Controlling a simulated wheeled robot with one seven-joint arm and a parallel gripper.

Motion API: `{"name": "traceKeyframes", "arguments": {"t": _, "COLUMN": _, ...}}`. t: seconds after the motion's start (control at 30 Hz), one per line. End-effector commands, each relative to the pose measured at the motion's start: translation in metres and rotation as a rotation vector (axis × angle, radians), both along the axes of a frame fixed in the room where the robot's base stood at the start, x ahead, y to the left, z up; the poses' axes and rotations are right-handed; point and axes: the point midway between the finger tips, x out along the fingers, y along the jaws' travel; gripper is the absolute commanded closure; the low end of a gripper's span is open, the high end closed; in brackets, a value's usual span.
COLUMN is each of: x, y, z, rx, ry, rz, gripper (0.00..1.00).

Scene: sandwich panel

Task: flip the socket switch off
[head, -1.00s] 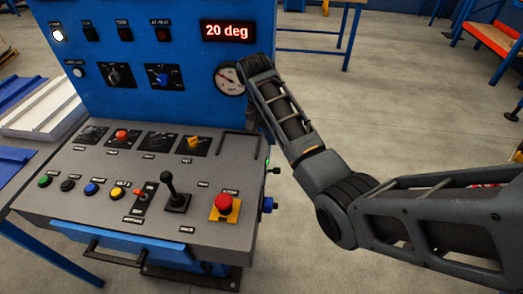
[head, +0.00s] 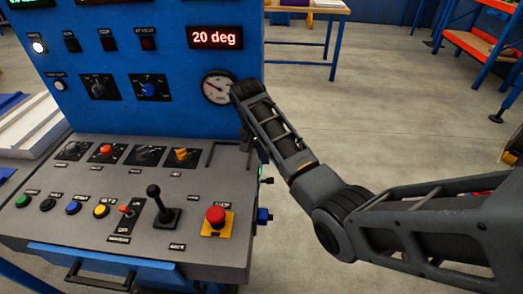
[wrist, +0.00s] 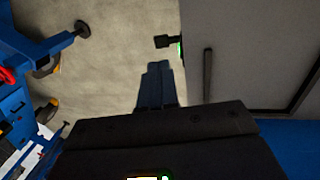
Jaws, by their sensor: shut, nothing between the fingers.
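The blue and grey control panel stands at the left in the head view. On its right side face are a small black switch-like part with a green glow (head: 267,181) and, below it, a blue socket (head: 263,215). The black part with the green edge (wrist: 165,41) also shows in the wrist view, beside the grey panel top. My gripper (wrist: 155,70) is shut and empty in the wrist view, its fingers just left of and below that part in the picture, with a gap between. In the head view my gripper is hidden behind my arm and the panel edge.
The grey console top carries a red emergency button (head: 215,216), a black joystick (head: 160,203) and a handle bar (head: 222,155). A gauge (head: 218,87) sits close to my arm. The floor right of the panel is clear. A blue-legged table (head: 328,45) stands behind.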

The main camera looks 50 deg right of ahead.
Motion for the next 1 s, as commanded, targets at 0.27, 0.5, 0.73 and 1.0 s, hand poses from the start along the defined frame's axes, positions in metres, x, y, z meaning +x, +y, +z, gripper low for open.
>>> {"name": "traceKeyframes", "arguments": {"t": 0.27, "x": -0.010, "y": -0.007, "z": -0.048, "rx": 0.001, "ry": 0.003, "rz": -0.002, "gripper": 1.00}}
{"name": "traceKeyframes", "arguments": {"t": 0.5, "x": -0.013, "y": -0.009, "z": -0.070, "rx": 0.000, "ry": 0.000, "rz": -0.001, "gripper": 1.00}}
{"name": "traceKeyframes", "arguments": {"t": 0.73, "x": -0.013, "y": -0.010, "z": -0.074, "rx": 0.000, "ry": 0.000, "rz": -0.001, "gripper": 1.00}}
{"name": "traceKeyframes", "arguments": {"t": 1.0, "x": -0.010, "y": -0.010, "z": -0.075, "rx": 0.004, "ry": -0.006, "rz": -0.001, "gripper": 1.00}}
